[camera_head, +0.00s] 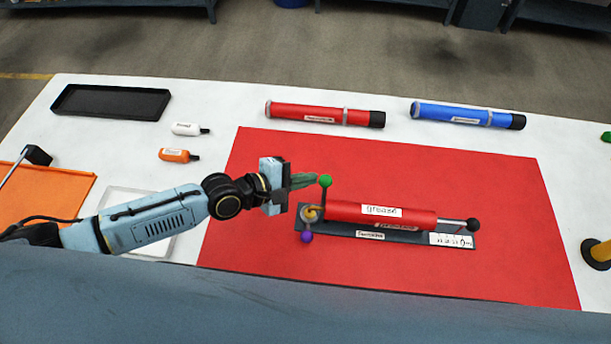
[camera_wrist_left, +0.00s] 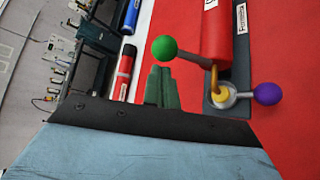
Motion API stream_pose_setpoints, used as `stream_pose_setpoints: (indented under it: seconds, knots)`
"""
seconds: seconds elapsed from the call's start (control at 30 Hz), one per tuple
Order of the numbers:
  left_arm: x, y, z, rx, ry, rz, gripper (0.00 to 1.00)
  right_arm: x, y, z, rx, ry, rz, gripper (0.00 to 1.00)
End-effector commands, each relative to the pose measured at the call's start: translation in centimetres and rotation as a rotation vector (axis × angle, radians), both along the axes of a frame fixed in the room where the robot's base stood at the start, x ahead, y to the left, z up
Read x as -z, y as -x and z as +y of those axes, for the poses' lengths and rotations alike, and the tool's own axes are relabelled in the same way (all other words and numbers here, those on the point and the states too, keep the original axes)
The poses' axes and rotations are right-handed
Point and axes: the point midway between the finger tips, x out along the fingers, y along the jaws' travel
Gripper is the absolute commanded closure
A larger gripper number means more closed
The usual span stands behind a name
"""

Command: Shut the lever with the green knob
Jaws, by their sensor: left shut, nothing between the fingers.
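The green knob (camera_head: 325,181) sits on top of a dark lever that stands up at the left end of the red grease tube (camera_head: 350,211). The tube lies on a dark base on the red mat. A purple knob (camera_head: 307,238) sits on the near side of the same yellow-and-metal fitting (camera_head: 311,213). My left gripper (camera_head: 303,180) is shut and empty, its fingertips just left of the green knob. In the left wrist view the green knob (camera_wrist_left: 164,48) appears just beyond the fingertips (camera_wrist_left: 161,75); I cannot tell whether they touch. My right gripper is not in view.
A red tube (camera_head: 325,115) and a blue tube (camera_head: 467,115) lie on the white table behind the mat. A white bottle (camera_head: 186,129), an orange bottle (camera_head: 175,155) and a black tray (camera_head: 110,102) are at the left. The red mat's right part is clear.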

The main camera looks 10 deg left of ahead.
Motion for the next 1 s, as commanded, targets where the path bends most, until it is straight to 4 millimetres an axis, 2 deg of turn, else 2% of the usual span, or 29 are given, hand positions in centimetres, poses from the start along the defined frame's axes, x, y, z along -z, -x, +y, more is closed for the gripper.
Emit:
stream_pose_setpoints:
  seconds: [0.67, 1.0]
  knots:
    - [-0.3, 0.7, 0.0, 0.000, 0.002, -0.119, 1.00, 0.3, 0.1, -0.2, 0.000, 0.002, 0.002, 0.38]
    - [-0.4, 1.9, 0.0, -0.001, 0.003, -0.296, 1.00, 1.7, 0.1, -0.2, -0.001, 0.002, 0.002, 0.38]
